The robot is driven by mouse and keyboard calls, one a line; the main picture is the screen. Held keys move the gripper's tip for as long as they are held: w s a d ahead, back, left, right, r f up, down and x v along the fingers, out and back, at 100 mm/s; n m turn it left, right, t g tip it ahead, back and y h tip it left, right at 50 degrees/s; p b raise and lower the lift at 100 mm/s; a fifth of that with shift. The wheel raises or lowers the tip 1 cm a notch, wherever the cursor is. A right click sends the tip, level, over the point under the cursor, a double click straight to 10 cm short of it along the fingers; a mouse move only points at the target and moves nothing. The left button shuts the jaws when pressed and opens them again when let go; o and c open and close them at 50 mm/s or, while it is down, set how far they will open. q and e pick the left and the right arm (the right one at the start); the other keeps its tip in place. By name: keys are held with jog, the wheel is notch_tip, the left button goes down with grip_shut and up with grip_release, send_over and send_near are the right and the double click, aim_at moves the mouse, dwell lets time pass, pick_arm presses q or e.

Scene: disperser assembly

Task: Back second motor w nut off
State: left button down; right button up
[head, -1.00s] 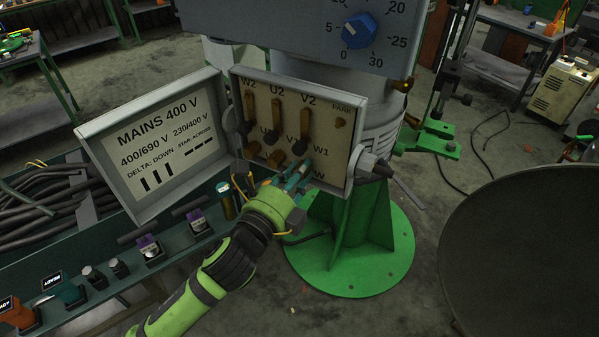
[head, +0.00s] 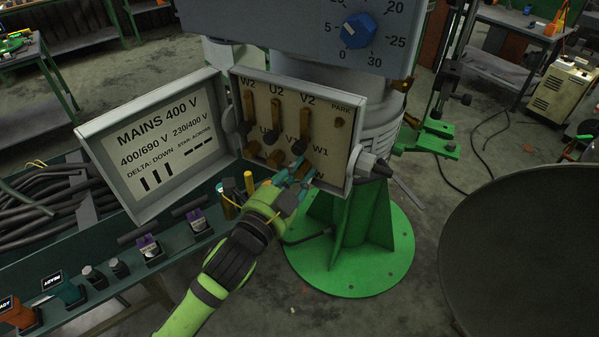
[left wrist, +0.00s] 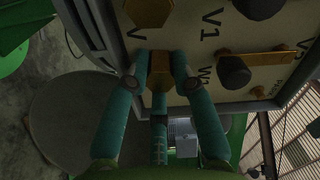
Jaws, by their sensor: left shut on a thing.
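The open motor terminal box (head: 234,112) has a pale board with brass links, dark knobs and the labels W2, U2, V2, W1 and W. My left gripper (head: 298,178) is at the board's lower right, by the W label. In the left wrist view, my left gripper (left wrist: 159,68) is shut on a brass hex nut (left wrist: 159,76), with one teal finger on each side. The nut is close to the board's edge; I cannot tell whether it still sits on its stud. My right gripper is out of view.
The open lid (head: 155,145), marked MAINS 400 V, stands left of the box. A blue dial (head: 358,30) is above. A green bench (head: 75,232) with cables and small parts is at left. A large dark round vessel (head: 530,250) is at right.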

pick_arm(q)
jog(key=shift+w+a+r+n, duration=0.1)
jog(key=shift+w+a+n, duration=0.1)
jog(key=shift+n, duration=0.2)
jog(key=c, duration=1)
grip_release()
jog(key=shift+c, duration=0.2)
jog(key=shift+a, duration=0.15)
jog(key=shift+f, duration=0.2)
jog(key=shift+s, duration=0.25)
jog(key=v, duration=1.1)
jog(key=shift+s+a, duration=0.2)
jog(key=shift+r, duration=0.1)
